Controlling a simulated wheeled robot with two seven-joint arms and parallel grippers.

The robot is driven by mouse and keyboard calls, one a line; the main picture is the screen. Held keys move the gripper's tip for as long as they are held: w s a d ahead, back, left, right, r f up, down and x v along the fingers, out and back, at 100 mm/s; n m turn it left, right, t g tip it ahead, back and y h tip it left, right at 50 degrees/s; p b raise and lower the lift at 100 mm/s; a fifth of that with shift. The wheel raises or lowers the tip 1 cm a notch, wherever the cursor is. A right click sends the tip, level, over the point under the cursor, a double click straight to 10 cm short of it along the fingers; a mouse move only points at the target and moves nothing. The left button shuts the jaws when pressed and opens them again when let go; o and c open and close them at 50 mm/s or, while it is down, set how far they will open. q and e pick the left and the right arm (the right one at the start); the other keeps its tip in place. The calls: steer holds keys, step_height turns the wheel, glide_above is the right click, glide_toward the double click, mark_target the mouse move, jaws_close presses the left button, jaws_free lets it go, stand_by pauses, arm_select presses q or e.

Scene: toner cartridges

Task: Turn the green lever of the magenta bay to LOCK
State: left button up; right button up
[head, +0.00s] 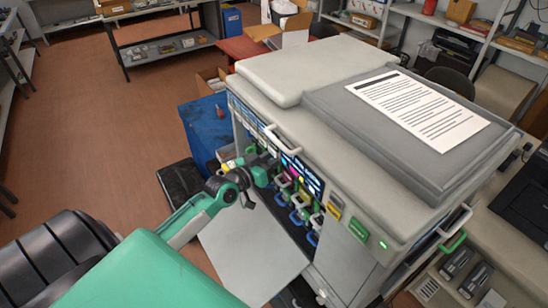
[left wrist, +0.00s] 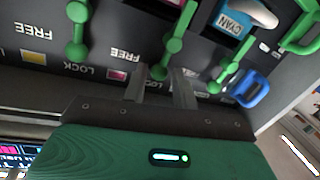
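My left gripper (head: 262,170) is at the front of the printer's open bay; in the left wrist view its fingers (left wrist: 160,76) are apart. The magenta bay's green lever (left wrist: 174,42), by the magenta square (left wrist: 117,75), slants from upper right to lower left. Its lower knob lies between the fingertips, with no clear grip seen. A FREE label (left wrist: 126,50) is left of the lever. A LOCK label (left wrist: 158,87) shows partly between the fingers, near the lower knob. My right gripper is out of view.
A green lever (left wrist: 76,32) by the yellow square (left wrist: 33,57) is to the left. Another green lever (left wrist: 231,67), a CYAN label (left wrist: 233,22) and a blue handle (left wrist: 246,88) are to the right. The printer's lowered front door (head: 255,250) lies below the bays.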

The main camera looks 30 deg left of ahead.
arm_select(q)
steer(key=b+v, duration=0.5)
steer(key=v, duration=0.8)
steer(key=shift+s, duration=0.4)
